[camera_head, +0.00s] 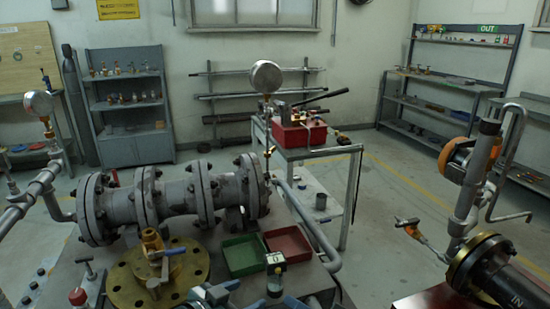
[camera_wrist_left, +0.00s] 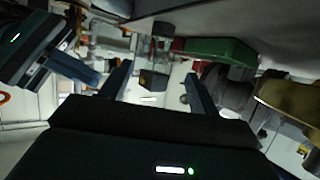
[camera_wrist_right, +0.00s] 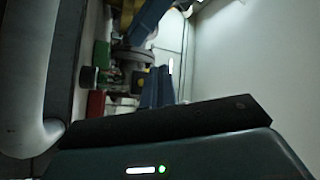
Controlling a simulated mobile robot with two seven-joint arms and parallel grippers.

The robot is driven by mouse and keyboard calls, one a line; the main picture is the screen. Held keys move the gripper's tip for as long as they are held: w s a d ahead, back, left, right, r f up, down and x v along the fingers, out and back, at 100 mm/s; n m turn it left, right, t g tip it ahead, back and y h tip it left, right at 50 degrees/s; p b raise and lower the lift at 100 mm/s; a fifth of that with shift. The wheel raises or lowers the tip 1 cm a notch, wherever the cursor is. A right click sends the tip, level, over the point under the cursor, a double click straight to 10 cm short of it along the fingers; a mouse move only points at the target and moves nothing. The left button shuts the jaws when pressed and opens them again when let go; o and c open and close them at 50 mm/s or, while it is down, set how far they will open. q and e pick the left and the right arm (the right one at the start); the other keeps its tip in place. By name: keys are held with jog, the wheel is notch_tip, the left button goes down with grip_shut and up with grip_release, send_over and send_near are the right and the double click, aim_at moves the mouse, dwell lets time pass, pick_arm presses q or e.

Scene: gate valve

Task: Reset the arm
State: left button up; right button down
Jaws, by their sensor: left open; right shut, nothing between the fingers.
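My left gripper (camera_wrist_left: 156,73) is open in the left wrist view, its two blue-grey fingers well apart with nothing between them. My right gripper (camera_wrist_right: 157,72) is shut and empty in the right wrist view, its fingers together. In the head view both grippers show only partly, low at the bottom edge, in front of the trays. A dark gripper with blue-grey fingers, my right one, shows at the upper left of the left wrist view. The brass flange (camera_head: 126,282) with a small blue-handled valve (camera_head: 158,252) stands to the left of my grippers.
A green tray (camera_head: 243,256) and a red tray (camera_head: 288,246) lie on the bench beyond my grippers. Flanged grey pipework (camera_head: 175,197) runs behind the brass flange. A red box (camera_head: 300,135) stands on a cart. A black flanged pipe (camera_head: 492,268) is at right; open floor lies between.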

pick_arm(q)
jog(key=shift+n+y, duration=0.4)
jog(key=shift+n, duration=0.2)
jog(key=s, duration=0.1)
jog(key=s+p, duration=0.1)
jog(key=s, duration=0.1)
jog(key=s+a+f, duration=0.1)
jog(key=s, duration=0.1)
jog(key=shift+p, duration=0.3)
jog(key=s+a+f+n+y+p, duration=0.2)
jog(key=s+a+f, duration=0.1)
jog(key=s, duration=0.4)
jog(key=s+a+f+n+y+p, duration=0.1)
jog(key=s+a+f+n+y, duration=0.1)
jog(key=s, duration=0.6)
jog(key=shift+a+f+y+p, duration=0.4)
jog(key=shift+a+f, duration=0.2)
jog(key=shift+a, duration=0.1)
pick_arm(e)
jog(key=s+d+f+n+h, duration=0.1)
jog(key=s+d+f+h, duration=0.3)
jog(key=s+h, duration=0.3)
jog(key=s+d+f+n+h, duration=0.1)
jog(key=s+d+f+h, duration=0.3)
jog(key=s, duration=0.5)
jog(key=d+h, duration=0.2)
jog(key=h, duration=0.1)
jog(key=shift+s+f+n+h, duration=0.3)
jog(key=shift+f, duration=0.1)
